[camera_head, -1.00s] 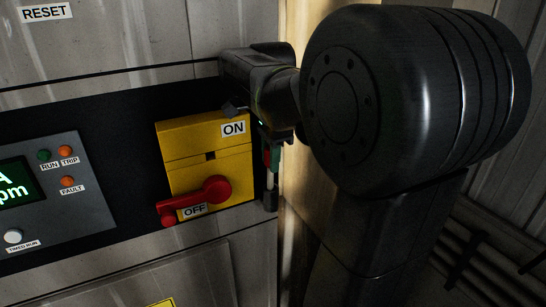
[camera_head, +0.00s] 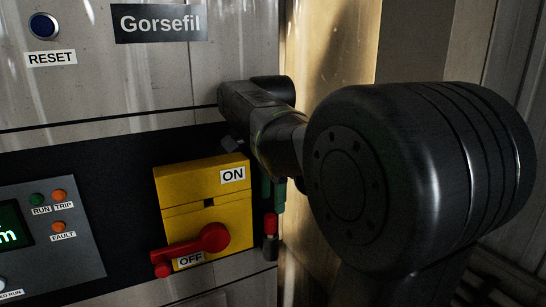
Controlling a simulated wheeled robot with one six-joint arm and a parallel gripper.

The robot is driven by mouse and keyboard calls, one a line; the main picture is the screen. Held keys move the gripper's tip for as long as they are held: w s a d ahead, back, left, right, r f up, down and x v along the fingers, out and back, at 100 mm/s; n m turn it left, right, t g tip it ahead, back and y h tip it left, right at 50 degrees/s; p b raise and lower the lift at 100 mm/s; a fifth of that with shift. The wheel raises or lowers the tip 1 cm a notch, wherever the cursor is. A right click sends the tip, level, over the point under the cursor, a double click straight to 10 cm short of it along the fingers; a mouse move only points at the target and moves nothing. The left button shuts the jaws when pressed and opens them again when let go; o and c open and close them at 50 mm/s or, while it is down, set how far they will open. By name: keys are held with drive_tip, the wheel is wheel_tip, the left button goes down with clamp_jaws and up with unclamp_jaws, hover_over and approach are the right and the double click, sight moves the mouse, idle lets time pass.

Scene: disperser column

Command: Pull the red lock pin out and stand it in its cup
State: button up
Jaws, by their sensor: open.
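The red lock pin (camera_head: 271,224) stands upright in its dark cup (camera_head: 270,251) at the right edge of the panel. Its red head shows above the cup's rim, and its shank is hidden. My gripper (camera_head: 273,195) is open just above the pin, its green fingertips pointing down. The fingers look clear of the red head, though the small gap is hard to judge. The upper part of the gripper is partly hidden by my wrist.
The yellow switch box (camera_head: 180,215) with its red handle (camera_head: 205,243) at OFF sits left of the cup. A display panel (camera_head: 55,240) with lamps is further left. A wall corner stands close on the right, behind my arm.

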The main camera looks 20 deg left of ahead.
wheel_tip(320, 180, up, 11)
drive_tip(key=shift+s+r, duration=0.2)
drive_tip(key=shift+s, duration=0.05)
idle(0.3)
drive_tip(key=shift+w+a+f, duration=0.1)
drive_tip(key=shift+w+f, duration=0.05)
drive_tip(key=shift+f, duration=1.9)
drive_tip(key=shift+w+f, duration=0.1)
drive_tip(key=shift+f, duration=1.95)
drive_tip(key=shift+r, duration=0.1)
wheel_tip(320, 180, up, 8)
wheel_tip(320, 180, down, 11)
drive_tip(key=shift+r, duration=0.2)
